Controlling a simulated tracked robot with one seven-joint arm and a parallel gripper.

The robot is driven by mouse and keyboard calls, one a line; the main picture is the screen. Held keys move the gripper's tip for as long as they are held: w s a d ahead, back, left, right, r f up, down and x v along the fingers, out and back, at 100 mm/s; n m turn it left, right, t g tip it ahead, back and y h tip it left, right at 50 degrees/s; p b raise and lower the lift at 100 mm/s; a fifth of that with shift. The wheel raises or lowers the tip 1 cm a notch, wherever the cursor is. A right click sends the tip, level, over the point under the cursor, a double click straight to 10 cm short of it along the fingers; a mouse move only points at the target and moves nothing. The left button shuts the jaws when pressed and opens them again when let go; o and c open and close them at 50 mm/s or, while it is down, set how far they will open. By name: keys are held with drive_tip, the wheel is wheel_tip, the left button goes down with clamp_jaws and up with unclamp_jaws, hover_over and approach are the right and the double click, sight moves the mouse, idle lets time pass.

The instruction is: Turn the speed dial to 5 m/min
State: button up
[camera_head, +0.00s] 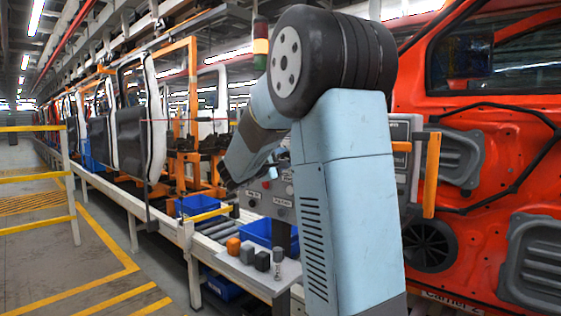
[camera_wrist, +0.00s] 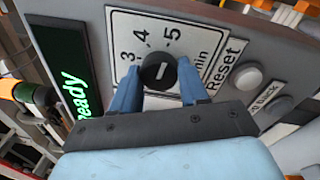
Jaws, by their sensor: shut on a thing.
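The speed dial (camera_wrist: 158,71) is a round black knob with a short white mark, on a white scale plate (camera_wrist: 118,28) printed 3, 4, 5 and "min". I cannot tell for sure which number the mark points at. My gripper (camera_wrist: 157,80) has its two blue fingers on either side of the knob, shut on it. The dial is hidden in that view.
Right of the dial are a Reset button (camera_wrist: 247,76) and another button (camera_wrist: 282,105). A green "Ready" display (camera_wrist: 70,68) is at left. Below the panel, a shelf holds an orange block (camera_head: 233,246) and dark blocks (camera_head: 262,261). A red door (camera_head: 470,240) stands at right.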

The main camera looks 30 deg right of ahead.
drive_tip(key=shift+s+d+f+m, duration=0.15)
drive_tip(key=shift+d+f+m, duration=0.1)
drive_tip(key=shift+m, duration=0.25)
drive_tip(key=o, duration=0.8)
drive_tip(key=shift+o, duration=1.2)
drive_tip(key=shift+r, duration=0.1)
drive_tip(key=shift+a, duration=0.1)
drive_tip(key=shift+a, duration=0.15)
drive_tip(key=v, duration=1.3)
drive_tip(key=shift+a, duration=0.25)
drive_tip(key=shift+s+d, duration=0.1)
drive_tip(key=shift+s, duration=0.05)
